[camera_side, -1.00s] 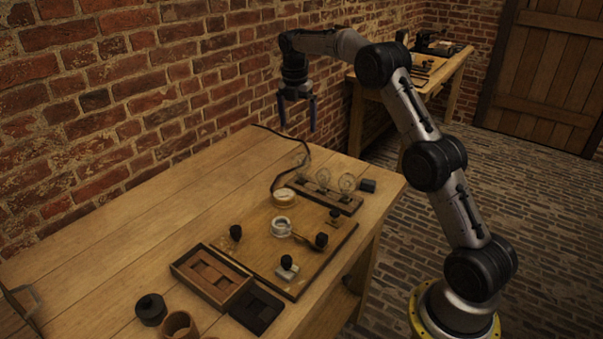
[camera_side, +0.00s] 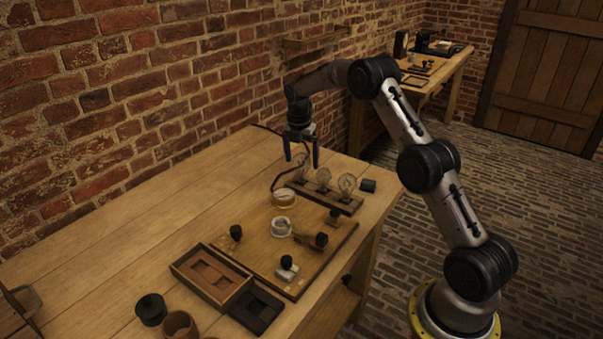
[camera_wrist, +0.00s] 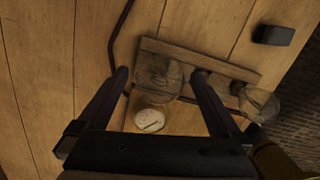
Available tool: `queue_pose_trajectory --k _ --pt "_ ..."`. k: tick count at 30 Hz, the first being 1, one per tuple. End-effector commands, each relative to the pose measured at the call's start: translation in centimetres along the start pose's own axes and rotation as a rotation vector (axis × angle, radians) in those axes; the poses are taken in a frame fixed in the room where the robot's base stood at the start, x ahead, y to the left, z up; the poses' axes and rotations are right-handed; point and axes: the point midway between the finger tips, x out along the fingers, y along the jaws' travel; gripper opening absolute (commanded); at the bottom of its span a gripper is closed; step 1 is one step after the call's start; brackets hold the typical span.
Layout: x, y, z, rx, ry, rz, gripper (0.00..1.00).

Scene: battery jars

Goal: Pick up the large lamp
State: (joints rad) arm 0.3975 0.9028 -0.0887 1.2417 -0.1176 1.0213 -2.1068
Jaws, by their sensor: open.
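Several clear glass lamps stand upright in a row on a narrow wooden strip (camera_side: 343,206) at the board's far edge. The left lamp (camera_wrist: 158,82) looks the biggest in the wrist view; in the side view it is the left lamp (camera_side: 302,167) under my gripper. A middle lamp (camera_side: 323,178) and a right lamp (camera_side: 347,183) stand beside it. My gripper (camera_side: 302,160) is open and points down, just above the left lamp. In the wrist view my gripper (camera_wrist: 161,75) has its fingers on either side of that lamp. I cannot tell whether they touch it.
A dark block (camera_side: 368,185) sits right of the strip. A dark cable (camera_wrist: 118,35) runs beside it. A round dial (camera_side: 283,197) stands close in front. The board (camera_side: 262,254) holds several knobs; a wooden tray (camera_side: 180,268) lies nearer.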

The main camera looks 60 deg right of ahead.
Motion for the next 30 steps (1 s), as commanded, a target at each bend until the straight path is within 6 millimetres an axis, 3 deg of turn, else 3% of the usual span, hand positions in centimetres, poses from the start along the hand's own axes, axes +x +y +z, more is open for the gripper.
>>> queue_pose_trajectory --k 3,11,14,27,30 --pt "1.21 -0.03 0.04 0.001 0.000 -0.001 1.00" --pt "1.48 -0.01 0.05 0.001 0.000 0.000 1.00" --pt "1.47 0.00 0.04 0.001 0.000 0.000 0.86" --pt "1.44 0.01 0.04 0.000 0.000 0.001 0.07" --pt "1.41 0.02 0.05 0.000 -0.001 0.001 0.07"
